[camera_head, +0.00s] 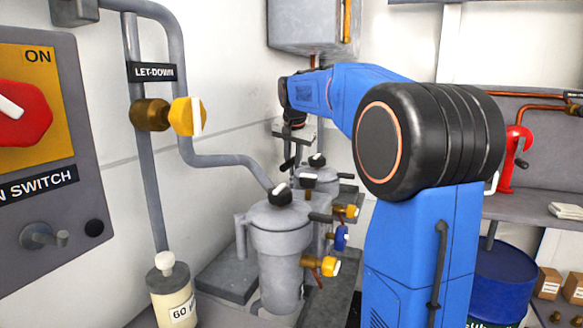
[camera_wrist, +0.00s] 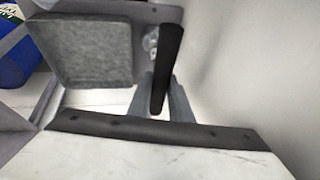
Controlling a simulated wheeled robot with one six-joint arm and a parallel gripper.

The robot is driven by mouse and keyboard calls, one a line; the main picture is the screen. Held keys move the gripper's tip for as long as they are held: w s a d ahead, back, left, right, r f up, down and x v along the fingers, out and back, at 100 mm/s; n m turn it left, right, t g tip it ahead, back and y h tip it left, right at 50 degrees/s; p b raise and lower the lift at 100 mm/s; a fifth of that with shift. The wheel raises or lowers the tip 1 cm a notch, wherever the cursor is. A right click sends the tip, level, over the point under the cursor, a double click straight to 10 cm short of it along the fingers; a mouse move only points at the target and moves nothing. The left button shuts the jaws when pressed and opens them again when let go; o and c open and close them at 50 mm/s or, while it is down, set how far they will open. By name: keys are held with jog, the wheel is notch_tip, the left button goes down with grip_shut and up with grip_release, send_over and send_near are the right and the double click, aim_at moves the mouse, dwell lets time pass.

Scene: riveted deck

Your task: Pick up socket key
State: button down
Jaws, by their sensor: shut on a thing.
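The socket key (camera_wrist: 170,55) looks like a dark, straight bar in the wrist view. It stands between the two grey fingers of my gripper (camera_wrist: 160,92), which are shut on it. Its upper part extends beyond the fingertips, and its far end is not clear. In the head view, my gripper (camera_head: 293,132) is at the end of the blue arm, near the white wall behind the grey filter vessels. A small dark piece below it there may be the key, but I cannot tell.
A grey block (camera_wrist: 90,50) is left of the key in the wrist view, with pale wall at the right. In the head view, grey vessels (camera_head: 281,240) with yellow-handled valves stand before my gripper. A wall cabinet (camera_head: 305,22) hangs above. A blue drum (camera_head: 503,275) stands right.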

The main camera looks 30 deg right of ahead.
notch_tip(320, 180, up, 6)
jog(key=shift+s+r, duration=0.1)
jog(key=s+d, duration=1.2)
jog(key=s, duration=0.3)
jog(key=shift+s, duration=0.15)
